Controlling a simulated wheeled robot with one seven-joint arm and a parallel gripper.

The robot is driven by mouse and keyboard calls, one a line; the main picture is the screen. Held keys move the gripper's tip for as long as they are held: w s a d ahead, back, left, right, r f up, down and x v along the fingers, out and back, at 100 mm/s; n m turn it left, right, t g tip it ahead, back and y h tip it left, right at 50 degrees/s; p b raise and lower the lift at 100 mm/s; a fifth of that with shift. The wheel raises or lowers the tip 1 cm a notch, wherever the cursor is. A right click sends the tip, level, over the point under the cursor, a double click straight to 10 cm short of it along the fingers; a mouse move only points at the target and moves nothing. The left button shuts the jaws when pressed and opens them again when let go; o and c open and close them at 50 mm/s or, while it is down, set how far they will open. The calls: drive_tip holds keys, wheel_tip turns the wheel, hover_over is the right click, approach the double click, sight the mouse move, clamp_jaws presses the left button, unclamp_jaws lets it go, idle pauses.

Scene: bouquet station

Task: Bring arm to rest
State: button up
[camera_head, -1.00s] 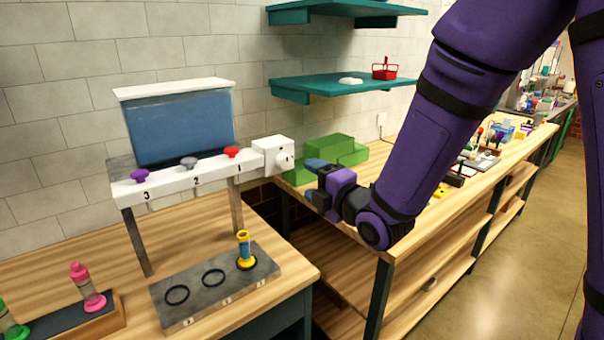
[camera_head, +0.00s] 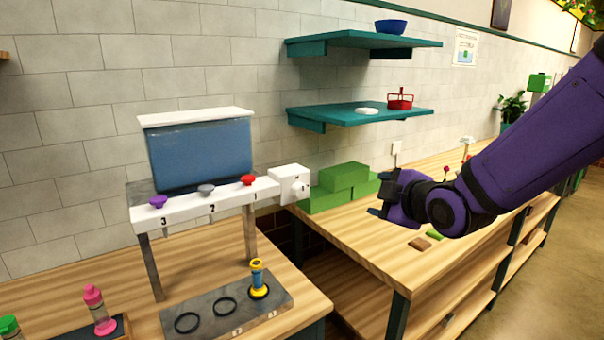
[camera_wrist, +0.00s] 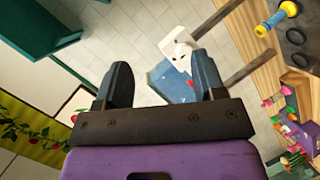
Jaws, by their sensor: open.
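My gripper (camera_head: 377,200) is open and empty at the end of my purple arm, in the air over the right-hand bench in the head view. In the wrist view my gripper (camera_wrist: 165,82) has its two dark fingers spread, with nothing between them but the station and wall beyond. A white dispenser stand (camera_head: 205,212) with a blue tank is well to its left. A yellow vase with a blue band (camera_head: 258,280) stands upright on the stand's grey base, at the right-hand ring; it also shows in the wrist view (camera_wrist: 275,17).
Green blocks (camera_head: 338,187) sit on the right-hand bench (camera_head: 365,235), just left of my gripper. Two teal shelves (camera_head: 365,116) are on the wall above; the lower holds a red caddy (camera_head: 400,99). A pink bottle (camera_head: 99,309) stands at lower left.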

drive_tip(key=s+d+r+m+g+h, duration=0.4)
drive_tip(key=s+d+m, duration=0.5)
drive_tip(key=s+d, duration=0.1)
drive_tip(key=s+d+r+m+g, duration=0.1)
drive_tip(key=s+d+m+g, duration=0.1)
drive_tip(key=s, duration=0.5)
drive_tip(key=s+d+r+m+g+h, duration=0.1)
drive_tip(key=s+d+m+g, duration=0.1)
drive_tip(key=s+m, duration=0.3)
drive_tip(key=s, duration=0.2)
drive_tip(key=shift+s+m, duration=0.3)
drive_tip(key=shift+s, duration=0.05)
